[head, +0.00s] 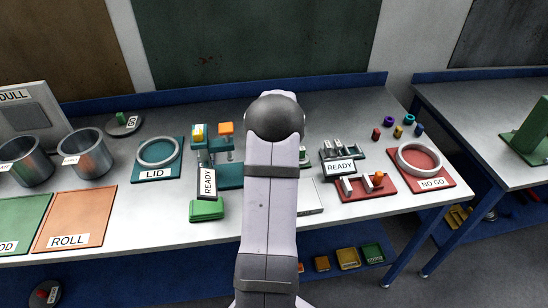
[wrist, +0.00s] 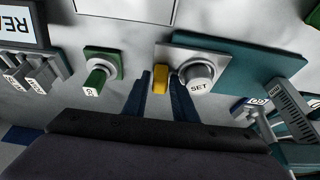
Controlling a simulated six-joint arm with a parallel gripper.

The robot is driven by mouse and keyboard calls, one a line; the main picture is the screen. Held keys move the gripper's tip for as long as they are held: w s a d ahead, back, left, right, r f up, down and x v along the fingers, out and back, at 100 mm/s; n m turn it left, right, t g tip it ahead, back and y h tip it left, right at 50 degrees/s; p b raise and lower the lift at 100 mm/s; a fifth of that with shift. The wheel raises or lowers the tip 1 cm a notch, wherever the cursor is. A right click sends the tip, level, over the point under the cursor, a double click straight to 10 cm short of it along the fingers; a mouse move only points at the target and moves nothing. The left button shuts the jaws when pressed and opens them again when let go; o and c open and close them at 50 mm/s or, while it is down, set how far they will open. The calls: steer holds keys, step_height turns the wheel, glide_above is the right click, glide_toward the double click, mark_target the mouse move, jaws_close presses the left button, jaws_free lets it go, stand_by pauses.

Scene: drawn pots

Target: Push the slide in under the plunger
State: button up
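In the wrist view a grey cylinder marked SET (wrist: 198,74), which looks like the plunger, stands over a grey plate on a teal base (wrist: 255,62). A yellow tab (wrist: 160,77) sticks out beside the cylinder. It may be the slide's handle, but I cannot tell. My gripper (wrist: 160,84) has its two dark blue fingers on either side of this tab. I cannot tell whether they touch it. The slide itself is not clearly visible. In the head view my arm covers the middle of the bench and hides my gripper. Part of the teal fixture (head: 229,178) shows to its left.

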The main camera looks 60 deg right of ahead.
jaws_close()
steer(key=shift+w+a, duration=1.6)
steer(key=shift+w, duration=0.05)
jaws_free()
steer(key=shift+s, duration=0.1)
steer(key=shift+r, duration=0.2)
steer(key=b+v, duration=0.2)
steer(key=v, duration=0.5)
